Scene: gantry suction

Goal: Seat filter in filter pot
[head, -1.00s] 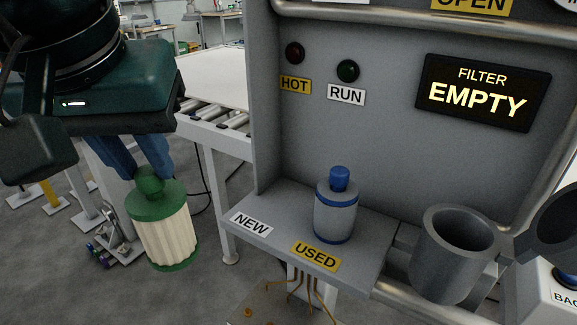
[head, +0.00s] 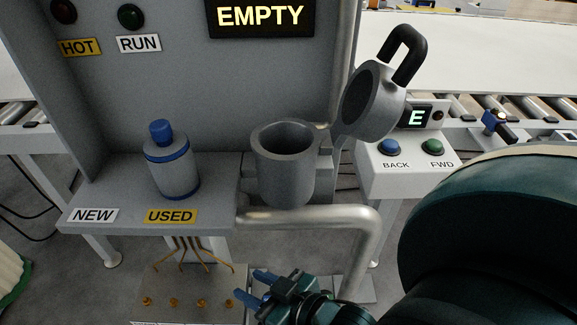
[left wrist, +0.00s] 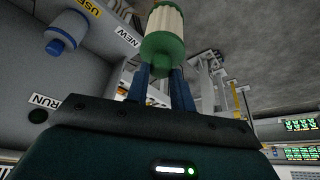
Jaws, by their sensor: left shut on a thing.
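The new filter, white and pleated with green end caps, shows in the left wrist view (left wrist: 165,22) and partly at the left edge of the head view (head: 10,272). My left gripper (left wrist: 160,74) is shut on its green knob, holding it clear of the shelf. The grey filter pot (head: 284,170) stands open-topped right of the shelf; I see nothing in it. Its round lid (head: 368,103), with a black handle, is swung up to the right. My right gripper (head: 255,287) is low in front of the pot, blue fingers apart and empty.
A grey used filter with blue bands (head: 173,165) stands on the shelf (head: 120,200), behind the USED label. The shelf above the NEW label is bare. A display (head: 260,16) reads EMPTY.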

